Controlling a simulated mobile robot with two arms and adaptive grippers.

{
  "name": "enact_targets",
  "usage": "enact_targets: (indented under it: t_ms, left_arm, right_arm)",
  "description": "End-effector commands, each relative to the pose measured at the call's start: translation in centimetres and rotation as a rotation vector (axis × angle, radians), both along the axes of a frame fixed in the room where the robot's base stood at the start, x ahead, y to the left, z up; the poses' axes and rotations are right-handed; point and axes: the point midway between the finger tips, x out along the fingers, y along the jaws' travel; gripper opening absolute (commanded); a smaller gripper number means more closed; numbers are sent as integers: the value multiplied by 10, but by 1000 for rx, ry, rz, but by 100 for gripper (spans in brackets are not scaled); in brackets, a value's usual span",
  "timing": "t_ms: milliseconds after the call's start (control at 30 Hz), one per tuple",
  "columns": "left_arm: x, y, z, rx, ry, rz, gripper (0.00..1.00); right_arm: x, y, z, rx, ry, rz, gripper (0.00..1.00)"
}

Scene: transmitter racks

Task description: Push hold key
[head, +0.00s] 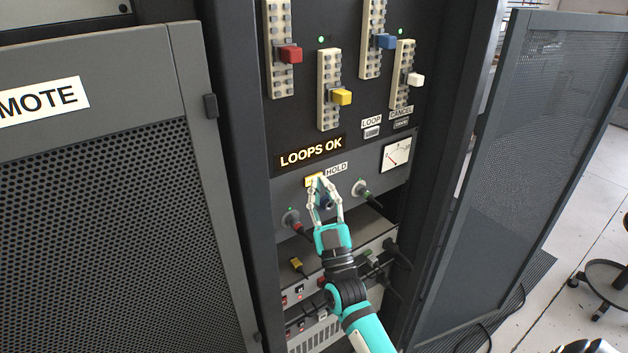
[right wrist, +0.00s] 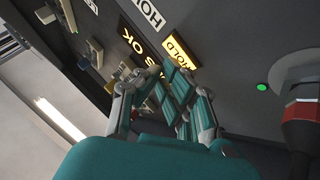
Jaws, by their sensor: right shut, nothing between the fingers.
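The hold key (head: 311,181) is a small lit yellow key on the grey panel, left of the HOLD label (head: 337,168). In the right wrist view the hold key (right wrist: 181,49) shows the word HOLD and lies just past my fingertips. My right gripper (head: 321,182) is shut and empty, its fingertips right at the key in the head view and partly covering it. In the right wrist view my right gripper (right wrist: 160,76) points at the panel close beside the key. I cannot tell whether the tips touch it. My left gripper is not in view.
A lit LOOPS OK sign (head: 311,151) and a meter (head: 397,152) sit above. Plugged cables, one with a red plug (head: 292,218), flank my gripper. Sliders with coloured knobs, such as a yellow one (head: 342,97), are higher up. An open mesh door (head: 520,150) stands at right.

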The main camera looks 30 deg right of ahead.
Motion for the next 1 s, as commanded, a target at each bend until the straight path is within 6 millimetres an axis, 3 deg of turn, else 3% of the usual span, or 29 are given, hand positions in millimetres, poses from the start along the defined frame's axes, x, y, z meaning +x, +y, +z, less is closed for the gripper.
enact_targets:
  t_ms: [667, 1000]
  left_arm:
    - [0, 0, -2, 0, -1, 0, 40]
    - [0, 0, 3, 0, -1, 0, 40]
  right_arm:
    - [7, 1, 0, 0, 0, 0, 0]
    - [-2, 0, 1, 2, 2, 0, 0]
